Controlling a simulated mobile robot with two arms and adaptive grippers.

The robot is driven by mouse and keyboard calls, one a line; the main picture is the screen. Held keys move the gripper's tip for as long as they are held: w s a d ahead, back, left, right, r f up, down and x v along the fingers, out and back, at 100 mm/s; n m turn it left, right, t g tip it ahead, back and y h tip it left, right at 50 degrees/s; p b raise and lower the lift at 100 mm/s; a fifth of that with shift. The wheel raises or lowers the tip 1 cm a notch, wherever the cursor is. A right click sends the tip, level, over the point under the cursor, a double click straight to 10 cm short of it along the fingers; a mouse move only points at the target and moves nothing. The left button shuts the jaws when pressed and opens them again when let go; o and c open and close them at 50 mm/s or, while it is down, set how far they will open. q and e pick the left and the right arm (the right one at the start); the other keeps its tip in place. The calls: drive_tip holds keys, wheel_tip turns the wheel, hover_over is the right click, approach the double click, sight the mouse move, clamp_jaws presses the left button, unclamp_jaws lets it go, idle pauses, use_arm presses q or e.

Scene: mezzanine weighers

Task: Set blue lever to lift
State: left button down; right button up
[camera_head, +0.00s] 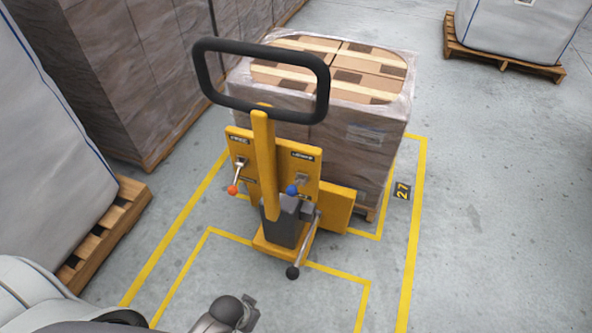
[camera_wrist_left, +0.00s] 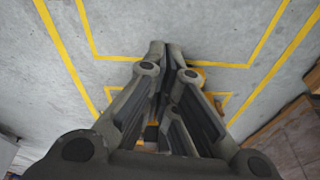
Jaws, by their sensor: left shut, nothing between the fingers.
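The blue lever (camera_head: 291,190) is a short handle with a blue knob on the right side of the yellow panel (camera_head: 268,165) of a pallet truck. A small label sits above it, too small to read surely. My left gripper (camera_wrist_left: 166,50) has its fingers together and empty in the left wrist view, over the floor. In the head view, part of my left arm's end (camera_head: 228,314) shows at the bottom, well in front of the truck and apart from the lever. Bits of yellow show behind the fingers in the wrist view. My right gripper is not in view.
An orange-knobbed lever (camera_head: 233,188) is on the panel's left, and a black-knobbed lever (camera_head: 293,271) sticks out low in front. A black loop handle (camera_head: 322,90) rises above. A wrapped pallet load (camera_head: 370,135) stands behind.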

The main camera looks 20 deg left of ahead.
use_arm(q)
drive_tip(key=w+r+t+p, duration=0.15)
drive_tip(key=w+r, duration=0.25)
drive_tip(key=r, duration=1.1)
wheel_tip(320, 180, up, 18)
drive_tip(key=t+p, duration=0.2)
drive_tip(key=t, duration=0.5)
hover_over(295, 188)
drive_tip(key=s, duration=0.3)
drive_tip(key=shift+a+r+m+g+h, duration=0.15)
drive_tip(key=shift+m+g+h, duration=0.15)
drive_tip(key=shift+h, duration=0.1)
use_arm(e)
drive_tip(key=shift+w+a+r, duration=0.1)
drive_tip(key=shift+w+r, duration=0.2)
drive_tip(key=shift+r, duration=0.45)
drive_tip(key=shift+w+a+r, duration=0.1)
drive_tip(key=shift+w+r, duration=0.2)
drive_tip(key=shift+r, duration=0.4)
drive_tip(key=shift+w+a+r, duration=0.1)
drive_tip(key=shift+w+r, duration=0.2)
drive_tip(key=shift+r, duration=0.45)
